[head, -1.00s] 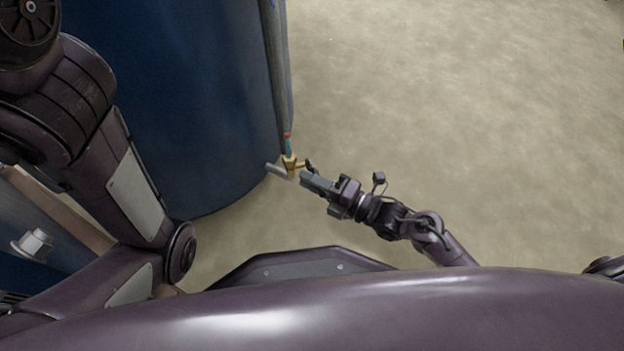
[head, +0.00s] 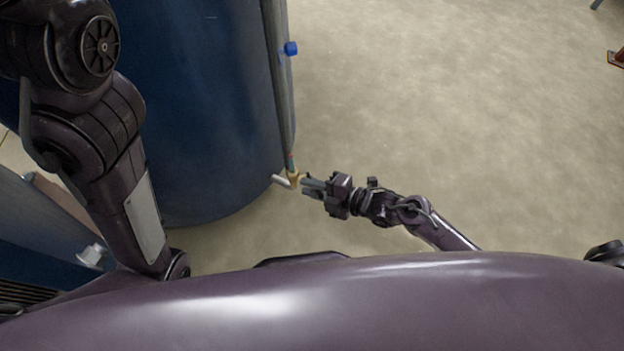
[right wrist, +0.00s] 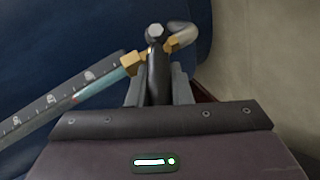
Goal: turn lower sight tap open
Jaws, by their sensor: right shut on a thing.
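The lower sight tap (head: 294,179) is a small brass fitting at the bottom of a sight tube on the blue tank, with a pale pipe stub pointing left. In the right wrist view its black lever (right wrist: 158,80) stands between the fingers, and brass parts (right wrist: 133,64) show beside it. My right gripper (head: 305,184) reaches the tap from the right and is shut on the lever; its fingers also show in the right wrist view (right wrist: 160,88). My left arm is at the left of the head view, but its gripper is out of view.
The large blue tank (head: 205,110) stands left of the tap. The sight tube with a scale (right wrist: 50,110) runs up its side, with a blue knob (head: 291,48) higher up.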

